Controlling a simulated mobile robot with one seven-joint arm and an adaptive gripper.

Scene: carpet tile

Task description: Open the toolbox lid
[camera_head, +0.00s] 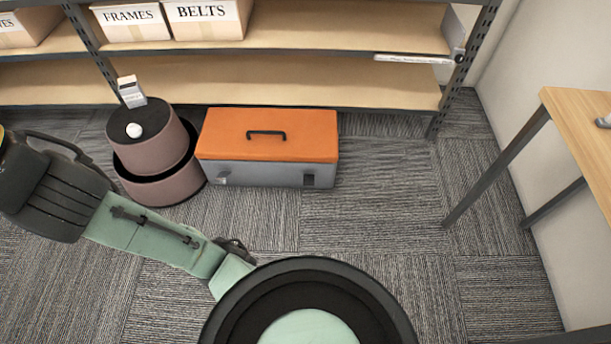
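The toolbox stands on the carpet in front of the low shelf in the head view. Its orange lid (290,124) is shut and has a dark handle (266,133) on top. The grey lower body (265,174) has two latches on its front, a light one (222,178) at the left and a darker one (308,180) at the right. I cannot tell whether they are fastened. No fingertips of my gripper can be made out. Nothing visible touches the toolbox.
Round brown boxes (150,157), stacked, stand close left of the toolbox, with a white ball (134,130) on top. A shelf (270,80) is close behind. A wooden table (582,125) is at right. Carpet (385,200) is clear to the toolbox's right and in front.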

